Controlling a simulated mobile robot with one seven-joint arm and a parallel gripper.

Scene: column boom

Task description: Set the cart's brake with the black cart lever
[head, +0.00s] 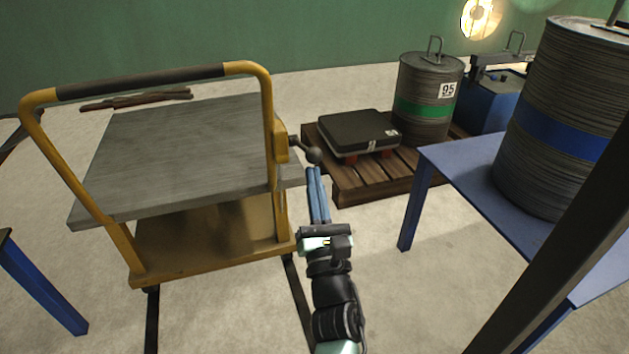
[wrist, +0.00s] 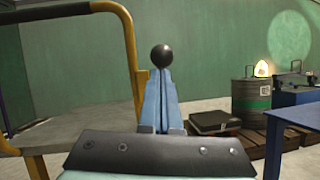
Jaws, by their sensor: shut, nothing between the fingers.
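The yellow-framed cart (head: 135,270) stands at the left in the head view, with a grey slab on it. The black cart lever (head: 315,155) sticks out from the right post of the cart's handle and ends in a round knob. The knob (wrist: 162,55) also shows in the wrist view, just beyond the fingertips. My gripper (head: 317,172) is shut with nothing between its blue fingers. Its tips (wrist: 161,74) are right at the knob, below it in the picture. I cannot tell whether they touch it.
A wooden pallet (head: 375,184) with a black case (head: 358,132) and a green-banded drum (head: 425,108) stands right of the lever. A blue table (head: 455,175) with a blue-banded drum (head: 565,125) is at the right. Another blue table leg (head: 45,290) is at the lower left.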

